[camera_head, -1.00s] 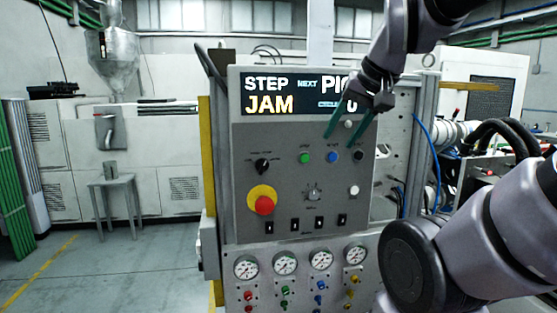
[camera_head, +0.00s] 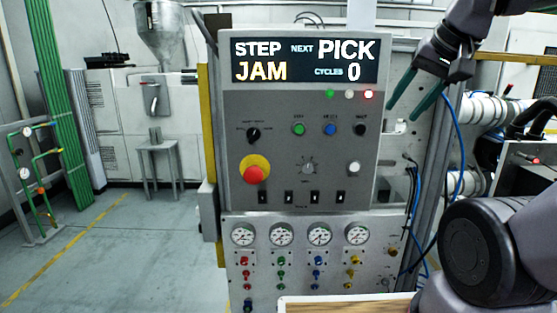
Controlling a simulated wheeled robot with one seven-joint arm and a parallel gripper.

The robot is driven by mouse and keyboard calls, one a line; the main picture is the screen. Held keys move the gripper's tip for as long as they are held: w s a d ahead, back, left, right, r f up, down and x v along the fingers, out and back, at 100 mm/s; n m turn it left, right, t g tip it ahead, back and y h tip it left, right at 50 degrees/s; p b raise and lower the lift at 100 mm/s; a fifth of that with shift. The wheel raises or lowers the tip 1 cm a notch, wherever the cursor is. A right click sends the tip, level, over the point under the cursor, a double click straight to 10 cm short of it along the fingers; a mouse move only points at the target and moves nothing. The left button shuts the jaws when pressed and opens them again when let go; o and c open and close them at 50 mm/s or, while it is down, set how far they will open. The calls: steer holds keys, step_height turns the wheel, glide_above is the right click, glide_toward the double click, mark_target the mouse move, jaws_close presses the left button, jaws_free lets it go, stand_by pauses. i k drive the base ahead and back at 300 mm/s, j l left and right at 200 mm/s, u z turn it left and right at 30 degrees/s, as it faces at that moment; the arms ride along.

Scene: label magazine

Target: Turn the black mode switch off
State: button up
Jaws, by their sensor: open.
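The black mode switch (camera_head: 253,135) is a rotary knob at the upper left of the grey control panel (camera_head: 275,195). Its pointer is tilted, and the small lettering around it is too small to read. My gripper (camera_head: 408,108) is open and empty at the right edge of the panel, well to the right of the switch. Its two green fingers are apart and point down and left. Nothing hides the switch.
The display (camera_head: 305,61) reads STEP JAM, NEXT PICK, CYCLES 0. Near the switch are a red-and-yellow emergency button (camera_head: 254,172), a green button (camera_head: 298,129), a blue button (camera_head: 329,129) and a grey knob (camera_head: 307,168). Gauges (camera_head: 281,235) sit below. Blue hoses (camera_head: 459,150) hang at right.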

mark_target(253, 134)
steer(key=l+z, duration=0.3)
steer(key=l, duration=0.25)
steer(key=j+z, duration=0.3)
steer(key=z, duration=0.15)
steer(key=k+j+z, duration=0.1)
steer(key=j+z, duration=0.3)
steer(key=k+j+z, duration=0.1)
steer(key=z, duration=0.35)
steer(key=k+j+z, duration=0.15)
steer(key=j+z, duration=0.15)
steer(key=z, duration=0.15)
steer(key=k+j+z, duration=0.15)
steer(key=z, duration=0.25)
steer(key=k+j+z, duration=0.1)
steer(key=k+z, duration=0.15)
steer(key=z, duration=0.2)
steer(key=k+j, duration=0.1)
steer(key=k, duration=0.6)
steer(key=k+u, duration=0.25)
steer(key=u, duration=0.2)
steer(key=k+u, duration=0.2)
steer(key=u, duration=0.2)
steer(key=k+u, duration=0.25)
steer(key=u, duration=0.2)
steer(key=k+l+u, duration=0.2)
steer(key=u, duration=0.25)
steer(key=k+u, duration=0.5)
